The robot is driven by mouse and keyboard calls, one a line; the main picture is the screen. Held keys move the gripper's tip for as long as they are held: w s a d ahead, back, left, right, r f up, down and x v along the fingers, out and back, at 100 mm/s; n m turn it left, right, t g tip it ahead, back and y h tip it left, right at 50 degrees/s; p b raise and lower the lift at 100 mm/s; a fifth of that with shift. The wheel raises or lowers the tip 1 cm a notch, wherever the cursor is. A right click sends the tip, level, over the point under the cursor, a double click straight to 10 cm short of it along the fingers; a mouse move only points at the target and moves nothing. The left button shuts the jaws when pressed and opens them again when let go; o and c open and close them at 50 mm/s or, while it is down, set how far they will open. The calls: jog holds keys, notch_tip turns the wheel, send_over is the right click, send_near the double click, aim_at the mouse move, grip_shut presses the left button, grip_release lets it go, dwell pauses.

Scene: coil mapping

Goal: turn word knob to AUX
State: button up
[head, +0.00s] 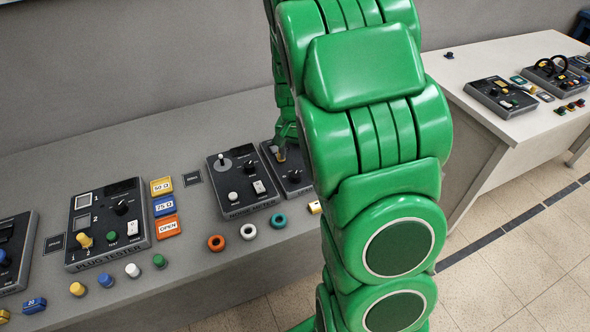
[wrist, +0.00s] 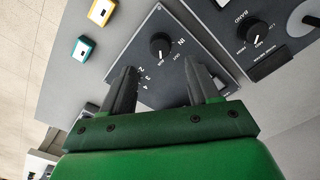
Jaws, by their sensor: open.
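In the wrist view a black round knob (wrist: 160,45) with a white pointer mark sits on a dark panel (wrist: 185,22), with small white lettering around it. The lettering is too small to read for certain, and I cannot make out AUX. My gripper (wrist: 160,66) is open, its two dark fingers spread over the panel on either side of the knob's line, apart from the knob. In the head view the gripper end (head: 281,153) is partly hidden behind my green arm, over a dark panel with a black knob (head: 294,175).
Beside it in the wrist view is another dark panel with a knob (wrist: 254,31) marked BAND. Yellow (wrist: 101,11) and teal (wrist: 83,48) blocks lie on the grey bench. In the head view the plug tester (head: 108,222) and colored rings (head: 216,243) are further left.

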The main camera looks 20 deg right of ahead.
aim_at(295, 174)
jog(key=shift+m, duration=0.6)
jog(key=shift+f, duration=3.85)
